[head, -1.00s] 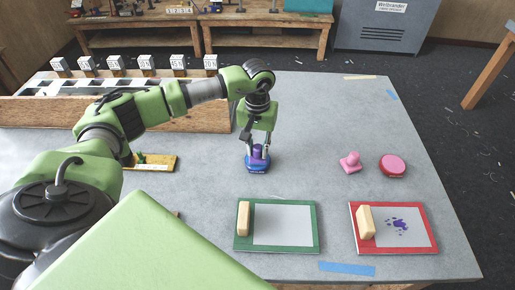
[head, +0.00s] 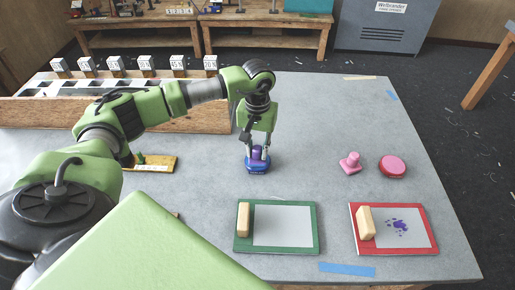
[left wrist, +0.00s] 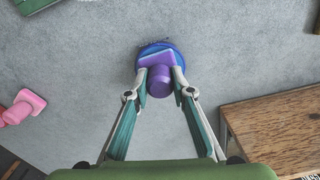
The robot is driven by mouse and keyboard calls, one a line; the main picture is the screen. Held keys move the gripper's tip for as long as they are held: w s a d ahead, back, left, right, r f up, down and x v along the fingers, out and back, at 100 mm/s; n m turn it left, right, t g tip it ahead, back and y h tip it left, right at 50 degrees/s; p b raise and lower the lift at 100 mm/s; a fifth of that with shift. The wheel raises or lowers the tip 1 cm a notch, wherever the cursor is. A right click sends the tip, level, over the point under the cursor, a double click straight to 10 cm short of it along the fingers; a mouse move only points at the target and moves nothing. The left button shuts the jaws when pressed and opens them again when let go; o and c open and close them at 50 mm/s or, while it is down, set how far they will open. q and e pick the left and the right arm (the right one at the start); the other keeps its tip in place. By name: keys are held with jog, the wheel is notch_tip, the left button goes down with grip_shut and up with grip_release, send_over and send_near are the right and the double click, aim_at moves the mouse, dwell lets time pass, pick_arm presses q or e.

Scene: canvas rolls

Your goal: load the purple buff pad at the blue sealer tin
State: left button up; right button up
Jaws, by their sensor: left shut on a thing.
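The purple buff pad (head: 256,152) is held upright by its knob between the fingers of my left gripper (head: 257,148). It also shows in the left wrist view (left wrist: 160,80), between the fingertips. The blue sealer tin (head: 257,169) stands on the grey table right under the pad. In the left wrist view only part of the tin's blue rim (left wrist: 158,47) shows past the pad. The pad's underside is hidden, so I cannot tell whether it touches the sealer. My right gripper is not in view.
A pink pad (head: 350,163) and a red tin with pink filling (head: 392,166) stand to the right. A green-framed board (head: 316,240) and a red-framed board with purple marks (head: 430,243) lie in front, each with a wooden block. A wooden rack (head: 180,115) stands at the back left.

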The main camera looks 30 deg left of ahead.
aim_at(257, 147)
pick_arm(q)
jog(key=shift+w+r+p, duration=0.1)
jog(key=shift+r+p, duration=1.25)
jog(key=shift+r, duration=2)
